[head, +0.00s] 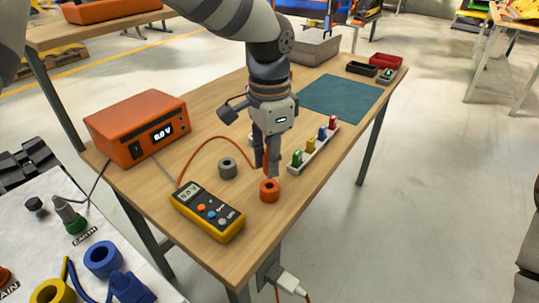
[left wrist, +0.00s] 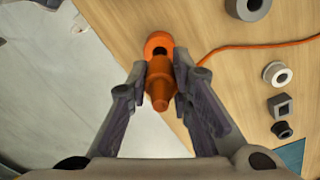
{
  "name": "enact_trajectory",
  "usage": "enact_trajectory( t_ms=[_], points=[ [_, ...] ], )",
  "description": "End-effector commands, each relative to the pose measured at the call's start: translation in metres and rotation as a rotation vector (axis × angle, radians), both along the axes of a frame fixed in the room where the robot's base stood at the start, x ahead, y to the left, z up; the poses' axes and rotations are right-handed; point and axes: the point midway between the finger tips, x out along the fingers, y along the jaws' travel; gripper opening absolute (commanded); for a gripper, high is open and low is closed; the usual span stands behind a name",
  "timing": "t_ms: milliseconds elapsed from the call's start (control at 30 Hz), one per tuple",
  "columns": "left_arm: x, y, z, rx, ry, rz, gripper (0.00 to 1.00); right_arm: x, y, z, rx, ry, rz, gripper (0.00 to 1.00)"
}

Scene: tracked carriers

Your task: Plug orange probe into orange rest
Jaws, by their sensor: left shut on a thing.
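My left gripper (head: 268,168) points down over the wooden table and is shut on the orange probe (left wrist: 160,80). The probe shows between the two fingers in the left wrist view; in the head view the fingers mostly hide it. The orange rest (head: 269,190) is a short ring with a dark hole, standing on the table near its front edge. In the left wrist view the rest (left wrist: 158,42) lies just beyond the probe, partly covered by it. Whether they touch cannot be told. An orange cable (head: 190,160) runs to the probe. My right gripper is not in view.
A yellow multimeter (head: 207,212) and a grey ring (head: 227,168) stand left of the orange rest. A rack of coloured pieces (head: 314,148) is close on the right. An orange meter box (head: 136,127) stands at the left. A teal mat (head: 345,97) lies clear behind.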

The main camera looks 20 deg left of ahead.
Motion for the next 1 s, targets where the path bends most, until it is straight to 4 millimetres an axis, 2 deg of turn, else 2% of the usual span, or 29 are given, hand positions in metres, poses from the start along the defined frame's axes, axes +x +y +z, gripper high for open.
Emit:
enact_trajectory(
  t_ms=[1000],
  points=[
    [0.0, 0.0, -0.026, 0.0, 0.001, 0.0, 0.0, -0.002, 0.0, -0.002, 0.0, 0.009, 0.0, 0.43]
  ],
)
